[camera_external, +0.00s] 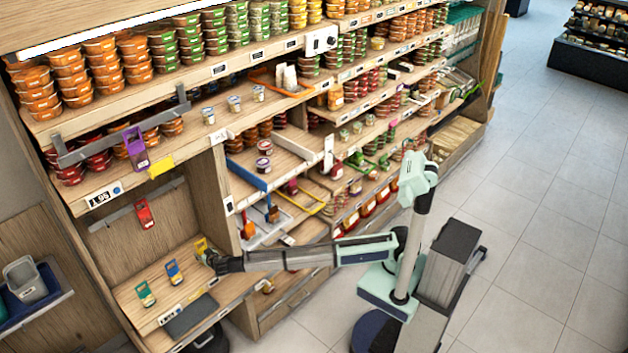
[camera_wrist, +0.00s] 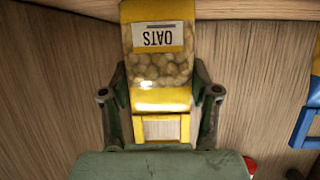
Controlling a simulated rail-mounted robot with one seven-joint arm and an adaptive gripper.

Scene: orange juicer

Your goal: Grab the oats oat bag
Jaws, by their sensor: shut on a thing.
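The oats bag (camera_wrist: 158,65) is yellow with a clear window and a white "OATS" label, which reads upside down in the wrist view. My gripper (camera_wrist: 160,100) is shut on the bag's lower part in that view, one finger on each side. A square yellow handle shows at the bag's near end. In the external view, the yellow bag (camera_external: 201,245) is at the right end of the low wooden shelf, with my gripper (camera_external: 209,257) at it. My gripper partly hides it there.
A blue bag (camera_external: 174,272) and a green bag (camera_external: 146,293) stand left of the oats bag on the low shelf (camera_external: 190,291). A red bag (camera_external: 144,213) hangs above. A wooden side panel (camera_external: 208,190) rises close behind. Open floor lies right.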

